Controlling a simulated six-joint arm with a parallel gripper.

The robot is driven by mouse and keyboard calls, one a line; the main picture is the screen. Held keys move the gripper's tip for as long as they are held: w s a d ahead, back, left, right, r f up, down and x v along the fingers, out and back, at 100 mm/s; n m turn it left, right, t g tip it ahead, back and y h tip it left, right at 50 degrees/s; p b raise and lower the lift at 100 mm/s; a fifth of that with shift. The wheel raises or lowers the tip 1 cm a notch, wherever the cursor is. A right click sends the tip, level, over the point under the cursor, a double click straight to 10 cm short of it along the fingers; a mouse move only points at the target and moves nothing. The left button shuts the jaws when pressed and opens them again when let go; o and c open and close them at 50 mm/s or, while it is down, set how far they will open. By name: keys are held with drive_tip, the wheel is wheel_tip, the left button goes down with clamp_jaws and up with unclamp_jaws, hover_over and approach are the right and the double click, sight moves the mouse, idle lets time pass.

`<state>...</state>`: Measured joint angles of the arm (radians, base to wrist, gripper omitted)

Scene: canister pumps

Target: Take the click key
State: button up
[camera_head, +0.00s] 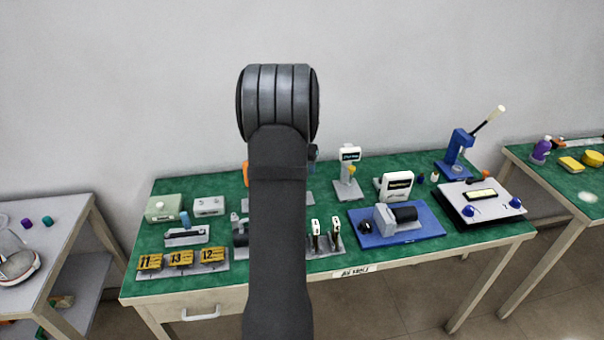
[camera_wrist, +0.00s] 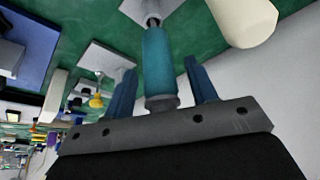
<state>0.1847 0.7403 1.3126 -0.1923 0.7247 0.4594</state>
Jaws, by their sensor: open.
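In the wrist view a teal, round-bodied tool (camera_wrist: 160,62) with a dark collar lies between the two blue fingers of my gripper (camera_wrist: 164,85). I take it for the click key, but no label shows. Its far end meets a pale grey block (camera_wrist: 154,8). My gripper is open, with a finger on each side of the tool and visible gaps between. In the head view my arm hides both the gripper and the tool.
A beige cylinder (camera_wrist: 245,18) is close beside the right finger. On the green table (camera_head: 300,275) stand a yellow-tagged rack (camera_head: 215,266), two white-topped handles (camera_head: 325,225), a blue-based pump (camera_head: 398,235) and a blue lever press (camera_head: 458,150). A wall is behind.

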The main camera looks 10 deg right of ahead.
drive_tip(key=c, duration=1.1)
drive_tip(key=shift+o, duration=0.2)
drive_tip(key=shift+r, duration=0.1)
